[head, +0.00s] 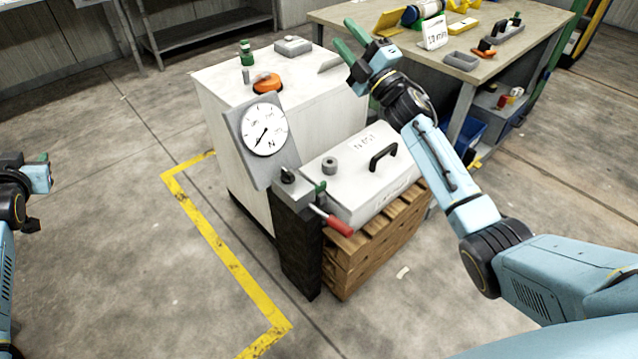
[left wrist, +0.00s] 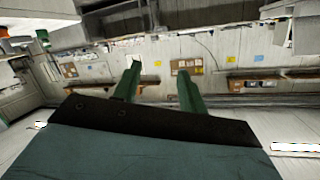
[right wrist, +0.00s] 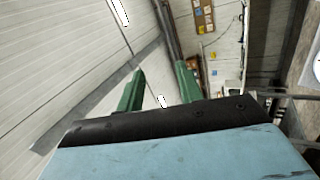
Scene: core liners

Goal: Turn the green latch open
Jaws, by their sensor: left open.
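A small green part (head: 320,188), likely the latch, shows at the left end of the white lidded case (head: 362,168), beside a red-handled lever (head: 334,222) on a dark post (head: 298,245). It is too small to tell its position. My right gripper (head: 343,31) is raised above and behind the case, apart from it; its two green fingers are spread and empty, also in the right wrist view (right wrist: 160,68). My left gripper (head: 38,178) is at the far left edge, far from the case; the left wrist view shows its green fingers (left wrist: 159,70) apart and empty.
A white cabinet (head: 225,95) carries a green-topped item (head: 246,52) and an orange knob (head: 267,84). A dial gauge (head: 264,130) stands before it. The case rests on wooden pallets (head: 375,240). A workbench (head: 485,65) stands at the back right. The floor at left is clear.

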